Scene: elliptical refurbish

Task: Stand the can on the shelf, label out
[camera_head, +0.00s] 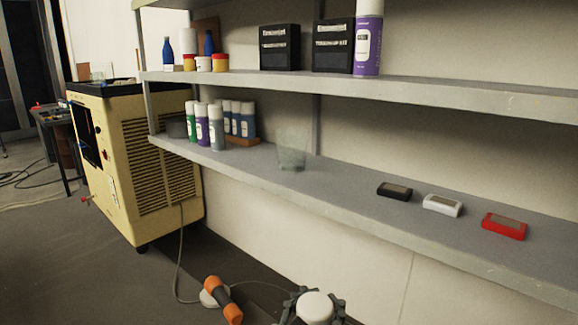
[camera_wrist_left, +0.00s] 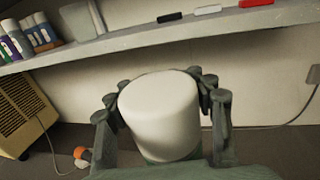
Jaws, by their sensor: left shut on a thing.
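My left gripper (camera_head: 313,309) is at the bottom of the head view, in front of and below the lower shelf (camera_head: 345,186). Its fingers are shut around a can (camera_head: 314,302), whose white top points up toward the camera. In the left wrist view the can (camera_wrist_left: 160,112) fills the space between the fingers of the gripper (camera_wrist_left: 162,98), with a plain white side and a bit of green at its lower edge. No label shows on it. The lower part is hidden by the gripper. My right gripper is not in view.
Several spray cans (camera_head: 202,126), a clear glass (camera_head: 293,150) and black, white and red (camera_head: 504,226) small devices stand on the lower shelf. Boxes and a purple can (camera_head: 368,40) are on the upper shelf. An orange-black tool (camera_head: 224,300) lies below. Bare shelf shows right of the glass.

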